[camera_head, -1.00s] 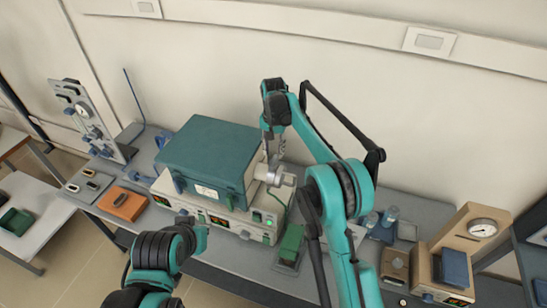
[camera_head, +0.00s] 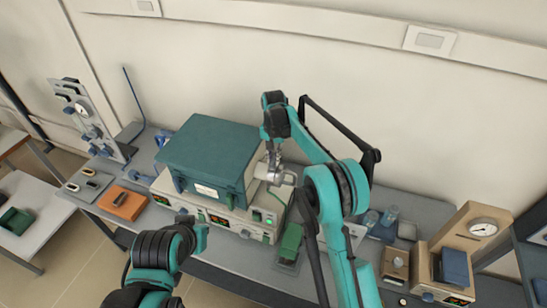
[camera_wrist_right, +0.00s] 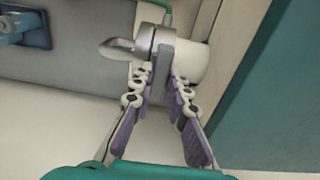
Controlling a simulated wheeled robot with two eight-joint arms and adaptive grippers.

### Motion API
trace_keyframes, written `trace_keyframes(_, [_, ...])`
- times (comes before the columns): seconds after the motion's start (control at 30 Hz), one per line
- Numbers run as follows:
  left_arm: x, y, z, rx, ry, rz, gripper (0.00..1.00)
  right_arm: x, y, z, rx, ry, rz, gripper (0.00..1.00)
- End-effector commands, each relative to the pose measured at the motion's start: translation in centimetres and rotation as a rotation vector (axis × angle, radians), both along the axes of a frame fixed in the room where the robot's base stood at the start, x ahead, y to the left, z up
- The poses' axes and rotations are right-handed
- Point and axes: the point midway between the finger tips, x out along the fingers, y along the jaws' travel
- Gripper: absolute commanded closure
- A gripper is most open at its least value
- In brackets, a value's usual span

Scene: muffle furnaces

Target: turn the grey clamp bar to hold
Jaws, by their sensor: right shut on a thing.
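The grey clamp bar (camera_wrist_right: 163,56) sits across a white round fitting (camera_wrist_right: 192,62) on the side of the teal-topped furnace (camera_head: 208,155). A rounded silver lever or spout (camera_wrist_right: 118,48) sticks out to the left of it in the wrist view. My right gripper (camera_wrist_right: 159,82) is shut on the bar, its purple-padded fingers on either side of its lower end. In the head view my right gripper (camera_head: 273,162) comes down on the furnace's right side and partly hides the fitting. My left gripper (camera_head: 196,230) is low, in front of the furnace; its fingers cannot be made out.
A cream control base (camera_head: 220,216) with lit displays carries the furnace. A green block (camera_head: 291,240) lies to its right, and a wooden gauge stand (camera_head: 468,232) stands further right. An orange block (camera_head: 122,203) lies at left. The wall is close behind.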

Motion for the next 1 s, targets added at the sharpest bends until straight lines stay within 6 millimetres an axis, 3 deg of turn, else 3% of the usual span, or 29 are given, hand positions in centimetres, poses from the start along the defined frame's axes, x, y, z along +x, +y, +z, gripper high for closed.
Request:
trace_keyframes(0.37, [0.0,0.0,-0.5,0.0,0.0,0.0,1.0,0.0,0.0,0.0,0.0,0.0,0.118,1.0])
trace_keyframes(1.0, [0.0,0.0,-1.9,0.0,0.0,0.0,1.0,0.0,0.0,0.0,0.0,-0.001,0.696,1.0])
